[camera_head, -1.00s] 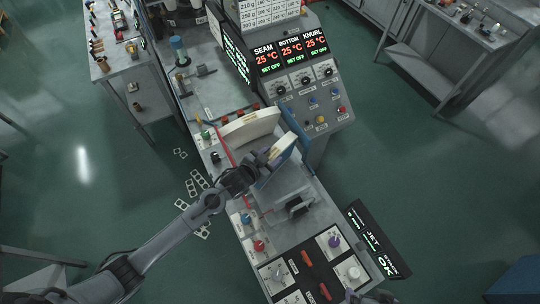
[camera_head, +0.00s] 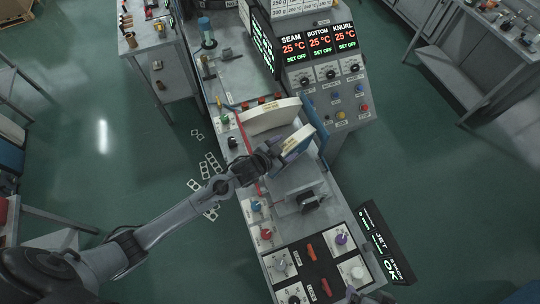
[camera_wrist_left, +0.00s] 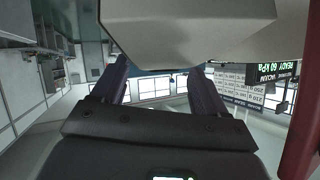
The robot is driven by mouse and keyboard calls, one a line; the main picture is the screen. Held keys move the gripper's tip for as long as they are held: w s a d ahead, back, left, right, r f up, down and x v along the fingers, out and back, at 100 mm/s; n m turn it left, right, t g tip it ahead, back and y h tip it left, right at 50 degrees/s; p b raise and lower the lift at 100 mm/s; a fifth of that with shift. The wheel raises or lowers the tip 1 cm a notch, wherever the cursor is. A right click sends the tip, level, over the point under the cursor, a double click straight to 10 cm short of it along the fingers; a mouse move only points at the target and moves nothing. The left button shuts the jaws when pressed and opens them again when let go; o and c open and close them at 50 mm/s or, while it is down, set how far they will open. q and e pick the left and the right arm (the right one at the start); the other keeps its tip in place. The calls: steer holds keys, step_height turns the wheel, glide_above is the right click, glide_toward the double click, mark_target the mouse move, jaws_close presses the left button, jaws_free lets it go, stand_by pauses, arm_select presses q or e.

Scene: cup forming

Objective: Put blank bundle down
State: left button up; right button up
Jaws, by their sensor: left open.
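Two cream-white curved stacks of blanks stand on the machine's bed in the head view. The rear blank bundle (camera_head: 268,117) stands clear of my gripper. The front blank bundle (camera_head: 299,138), with a small label, leans at a slant by a blue upright plate (camera_head: 321,137). My left gripper (camera_head: 277,155) is open, its fingers right at the near side of the front bundle. In the left wrist view its two fingers (camera_wrist_left: 163,88) are apart, and a large pale body (camera_wrist_left: 200,30) fills the top. Whether the fingers touch the bundle is hidden. My right gripper is not in view.
A control panel with a red temperature display (camera_head: 307,42) stands behind the bundles. A grey fixture (camera_head: 308,200) and a dark knob panel (camera_head: 317,268) lie nearer. A red strip (camera_head: 246,148) runs along the bed's left side. Green floor is open on both sides.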

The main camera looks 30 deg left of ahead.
arm_select(q)
steer(key=b+v, duration=0.1)
steer(key=v, duration=0.9)
steer(key=shift+s, duration=0.15)
